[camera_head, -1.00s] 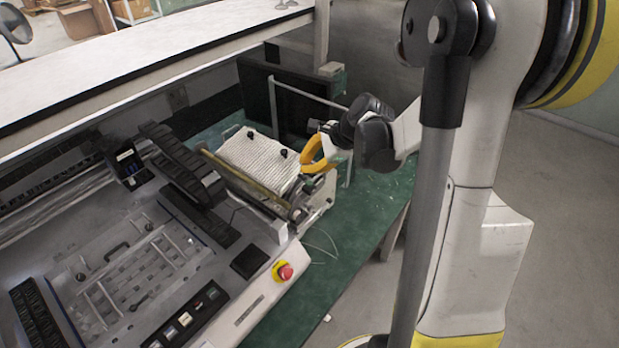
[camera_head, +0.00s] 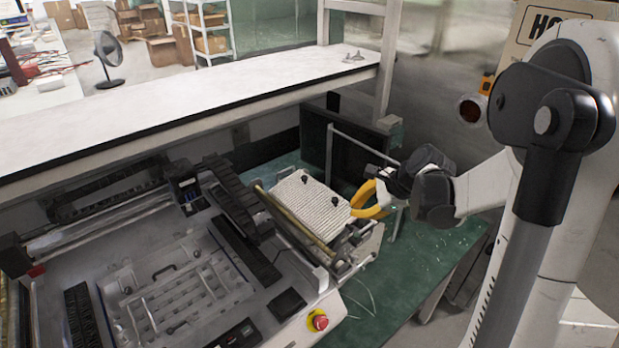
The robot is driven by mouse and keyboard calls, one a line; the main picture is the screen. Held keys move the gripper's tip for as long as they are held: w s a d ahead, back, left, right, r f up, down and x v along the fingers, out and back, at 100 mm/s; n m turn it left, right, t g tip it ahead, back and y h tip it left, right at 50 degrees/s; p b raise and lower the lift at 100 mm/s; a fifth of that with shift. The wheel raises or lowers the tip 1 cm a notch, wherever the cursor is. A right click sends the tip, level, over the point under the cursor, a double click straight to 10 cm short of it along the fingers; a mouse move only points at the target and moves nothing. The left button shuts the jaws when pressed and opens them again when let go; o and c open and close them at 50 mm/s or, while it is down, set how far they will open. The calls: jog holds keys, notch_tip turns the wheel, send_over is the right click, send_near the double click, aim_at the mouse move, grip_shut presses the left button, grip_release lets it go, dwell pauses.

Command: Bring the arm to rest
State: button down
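My arm comes in from the right side of the head view, and its dark wrist reaches left over the green bench top. My gripper (camera_head: 384,186) is small and partly hidden at the wrist's far end, beside a curved yellow-orange piece (camera_head: 368,202). I cannot tell whether that piece is held, touched or only beside the gripper. The fingers are too small to show whether they are open or shut. A white ribbed block (camera_head: 308,205) on the machine lies just left of the gripper.
The machine (camera_head: 180,290) with a red button (camera_head: 319,321) fills the lower left. A long white shelf (camera_head: 190,100) runs above and behind it. A dark panel (camera_head: 352,160) stands behind the gripper. Green bench top (camera_head: 440,255) is bare below the wrist.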

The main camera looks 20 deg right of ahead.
jog(key=s+a+f+n+h+b, duration=0.1)
jog(key=s+a+n+b, duration=0.5)
jog(key=s+n, duration=0.3)
jog(key=s+a+f+n+h+b, duration=0.1)
jog(key=s+a+n+h+b, duration=0.1)
jog(key=s+a+n+b, duration=0.4)
jog(key=s+a+n, duration=0.3)
jog(key=s+n, duration=0.1)
jog(key=n, duration=0.2)
jog(key=shift+a+f+t+h, duration=0.15)
jog(key=shift+f+t+h, duration=0.15)
jog(key=shift+f, duration=0.1)
